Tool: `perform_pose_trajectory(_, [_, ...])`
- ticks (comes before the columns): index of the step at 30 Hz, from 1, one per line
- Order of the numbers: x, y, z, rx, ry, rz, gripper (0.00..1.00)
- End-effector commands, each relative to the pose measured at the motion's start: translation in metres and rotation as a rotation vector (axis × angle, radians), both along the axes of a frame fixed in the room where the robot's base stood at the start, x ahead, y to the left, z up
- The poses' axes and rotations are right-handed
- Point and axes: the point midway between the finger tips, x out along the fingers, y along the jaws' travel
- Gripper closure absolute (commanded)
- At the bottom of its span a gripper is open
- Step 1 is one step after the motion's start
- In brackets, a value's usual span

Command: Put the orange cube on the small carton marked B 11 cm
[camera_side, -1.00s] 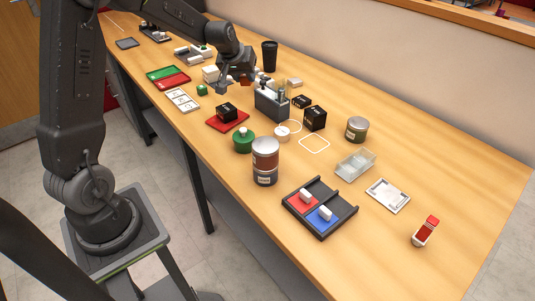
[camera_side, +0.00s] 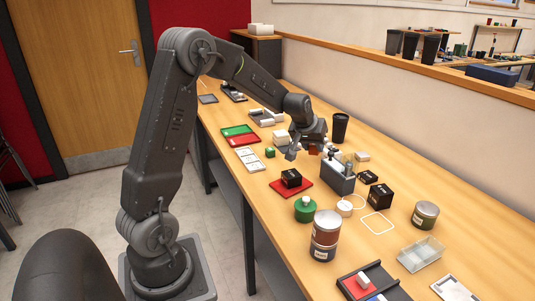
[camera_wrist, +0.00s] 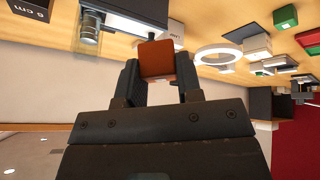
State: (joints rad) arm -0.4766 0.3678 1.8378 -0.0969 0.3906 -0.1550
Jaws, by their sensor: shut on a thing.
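The orange cube (camera_wrist: 157,60) sits between the two fingers of my gripper (camera_wrist: 158,78) in the wrist view. My gripper is shut on it. In the side view my gripper (camera_side: 303,152) is above the table, and the cube (camera_side: 314,149) shows as a small orange-brown patch beside it, behind the grey box. I cannot read which is marked B 11 cm. A dark carton in the wrist view (camera_wrist: 38,9) reads "5 cm".
A grey box holding cylinders (camera_side: 338,181) stands right of my gripper. A black cup (camera_side: 340,127) stands behind.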

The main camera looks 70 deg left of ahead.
Motion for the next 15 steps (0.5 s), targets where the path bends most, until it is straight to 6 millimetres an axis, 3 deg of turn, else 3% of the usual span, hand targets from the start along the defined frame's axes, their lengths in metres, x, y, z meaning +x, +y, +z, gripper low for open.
perform_pose_trajectory(1, [-0.002, 0.030, -0.002, 0.000, 0.001, 0.065, 0.89])
perform_pose_trajectory(8, [-0.028, 0.147, -0.008, 0.000, 0.005, 0.340, 0.89])
perform_pose_trajectory(15, [-0.083, 0.255, -0.016, 0.010, 0.007, 0.610, 0.89])
